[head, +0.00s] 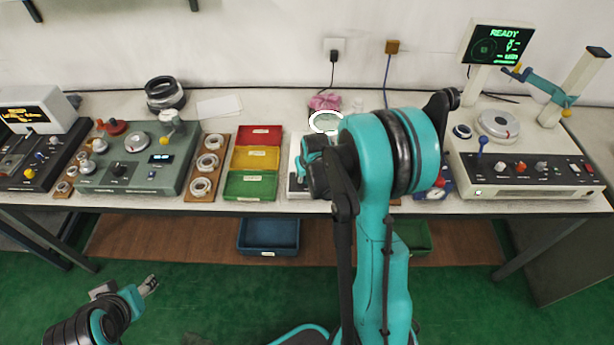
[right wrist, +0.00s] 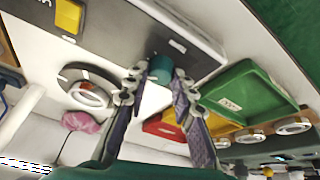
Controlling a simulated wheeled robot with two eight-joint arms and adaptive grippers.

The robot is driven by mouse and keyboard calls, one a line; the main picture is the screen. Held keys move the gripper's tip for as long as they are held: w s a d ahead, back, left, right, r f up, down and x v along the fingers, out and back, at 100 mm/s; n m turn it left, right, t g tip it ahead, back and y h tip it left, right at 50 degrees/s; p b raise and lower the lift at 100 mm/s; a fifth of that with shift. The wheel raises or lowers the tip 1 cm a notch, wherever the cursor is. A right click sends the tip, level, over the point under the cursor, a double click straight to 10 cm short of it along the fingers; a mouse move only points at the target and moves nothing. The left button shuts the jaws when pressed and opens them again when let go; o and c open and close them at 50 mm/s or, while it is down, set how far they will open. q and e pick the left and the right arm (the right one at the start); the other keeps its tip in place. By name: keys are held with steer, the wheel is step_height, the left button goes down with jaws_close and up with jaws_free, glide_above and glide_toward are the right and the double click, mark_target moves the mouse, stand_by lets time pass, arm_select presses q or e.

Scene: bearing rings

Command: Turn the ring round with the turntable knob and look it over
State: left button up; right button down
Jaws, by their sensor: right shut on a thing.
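The turntable knob (right wrist: 160,68) is a teal cylinder on the pale inspection stand, between the fingertips of my right gripper (right wrist: 157,84). The right gripper is shut on it. The ring (right wrist: 91,95) is pale grey and lies on a dark round turntable (right wrist: 68,76) to the left of the knob in the right wrist view. In the head view my right arm hides the ring, the knob and most of the stand (head: 294,180). My left gripper (head: 150,284) is low at the left, in front of the bench and away from everything; its opening is too small to judge.
Red (head: 260,134), yellow (head: 256,157) and green (head: 250,184) trays stand left of the stand. A lit white ring lamp (head: 325,121) and a pink cloth (head: 324,102) are behind it. A wooden board (head: 207,165) holds several rings. A machine with a READY screen (head: 497,46) is at right.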

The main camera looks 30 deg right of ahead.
stand_by(0.5)
steer(key=c, duration=1.3)
jaws_free()
steer(key=shift+o, duration=0.2)
steer(key=v, duration=1.2)
steer(key=s+a+r+n+t+y, duration=0.1)
steer(key=s+a+r, duration=0.3)
steer(key=s+a, duration=1)
steer(key=shift+s+a+r+n+t, duration=0.2)
steer(key=shift+r+n+t, duration=0.3)
steer(key=shift+t, duration=0.4)
steer(key=shift+f, duration=0.1)
